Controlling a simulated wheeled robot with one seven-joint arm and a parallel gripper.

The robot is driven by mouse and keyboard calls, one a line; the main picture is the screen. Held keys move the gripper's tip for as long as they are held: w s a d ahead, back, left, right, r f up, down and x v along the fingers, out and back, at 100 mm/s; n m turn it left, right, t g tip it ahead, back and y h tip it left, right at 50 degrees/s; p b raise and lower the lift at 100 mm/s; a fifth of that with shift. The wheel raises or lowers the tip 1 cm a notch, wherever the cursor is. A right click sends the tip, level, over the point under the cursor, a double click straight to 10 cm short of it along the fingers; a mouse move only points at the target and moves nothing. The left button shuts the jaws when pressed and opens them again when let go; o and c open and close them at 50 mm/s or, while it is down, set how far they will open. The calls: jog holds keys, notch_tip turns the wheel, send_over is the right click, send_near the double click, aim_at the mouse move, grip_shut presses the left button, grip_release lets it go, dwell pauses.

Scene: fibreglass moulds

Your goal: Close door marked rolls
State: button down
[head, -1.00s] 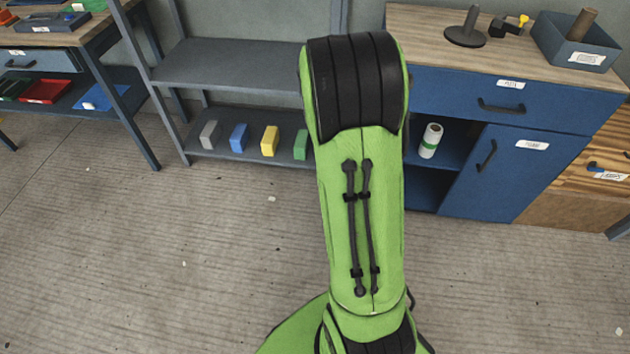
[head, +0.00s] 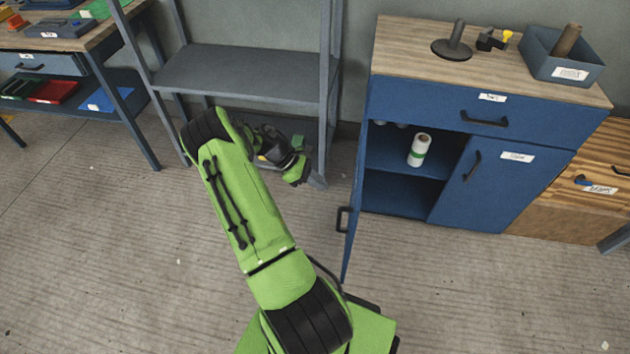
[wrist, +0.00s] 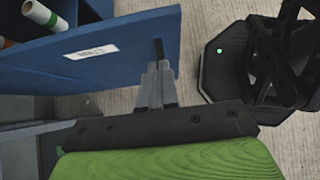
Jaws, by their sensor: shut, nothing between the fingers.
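The open left door (head: 351,226) of the blue cabinet stands swung out, seen nearly edge-on in the head view, with its dark handle (head: 343,220) on its left side. In the wrist view the blue door panel (wrist: 110,62) fills the upper left. Its white label (wrist: 90,52) is upside down and too small to read surely. My gripper (wrist: 158,72) is shut and empty, its fingertips close to the door's handle (wrist: 160,50); I cannot tell whether they touch. In the head view my arm's end lies left of the door; the fingers are not clear there.
The cabinet's open compartment holds a white roll with a green band (head: 419,150). The cabinet's right door (head: 490,185) and top drawer (head: 470,113) are shut. A grey shelf rack (head: 240,75) stands behind my arm. The floor (head: 480,290) in front is clear.

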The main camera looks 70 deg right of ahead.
jog(key=s+f, duration=0.1)
jog(key=s, duration=0.1)
jog(key=s+d+f+b, duration=0.1)
jog(key=s, duration=0.2)
jog(key=s+f, duration=0.2)
jog(key=shift+s+d+f+b, duration=0.1)
jog(key=shift+s+d+b, duration=0.15)
jog(key=shift+d+b, duration=0.15)
jog(key=shift+s, duration=0.1)
jog(key=shift+s, duration=0.1)
